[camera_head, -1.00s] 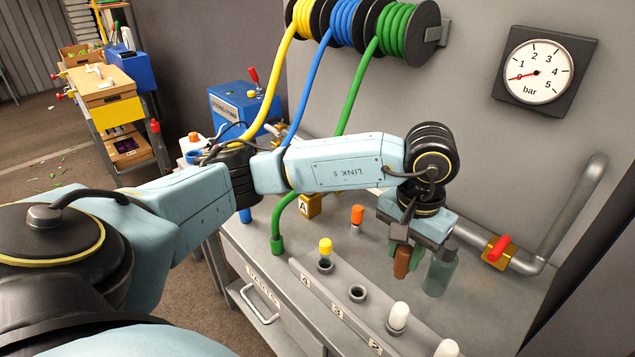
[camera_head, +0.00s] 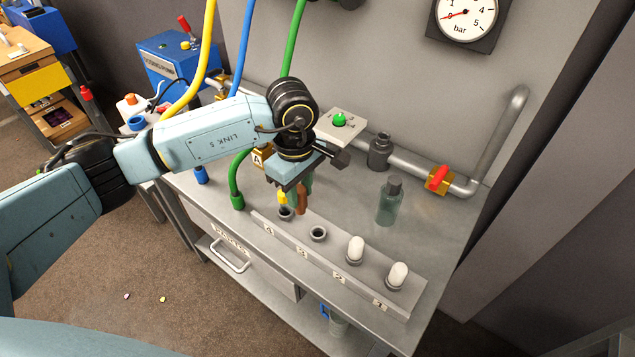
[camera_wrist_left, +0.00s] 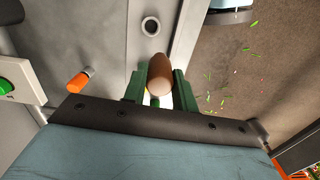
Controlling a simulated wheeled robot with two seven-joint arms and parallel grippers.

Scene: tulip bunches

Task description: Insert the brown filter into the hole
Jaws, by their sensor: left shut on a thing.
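My left gripper (camera_head: 303,188) is shut on the brown filter (camera_head: 302,202), which hangs tip down above the rack (camera_head: 350,268), near sockets 4 and 3. In the left wrist view the filter (camera_wrist_left: 160,74) sits between the green fingers. The empty socket 3 (camera_head: 318,234) is a dark round hole just right of and below the filter; an empty hole (camera_wrist_left: 151,26) also shows in the wrist view, apart from the filter. Socket 4 (camera_head: 286,214) has a yellow-topped piece (camera_head: 283,198) at it, partly hidden by the gripper. White filters stand in sockets 2 (camera_head: 356,250) and 1 (camera_head: 398,275).
A greenish bottle (camera_head: 389,202) stands on the grey bench behind the rack. A pipe with a red-handled valve (camera_head: 439,180) runs along the back. A green hose (camera_head: 238,180) meets the bench to the left.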

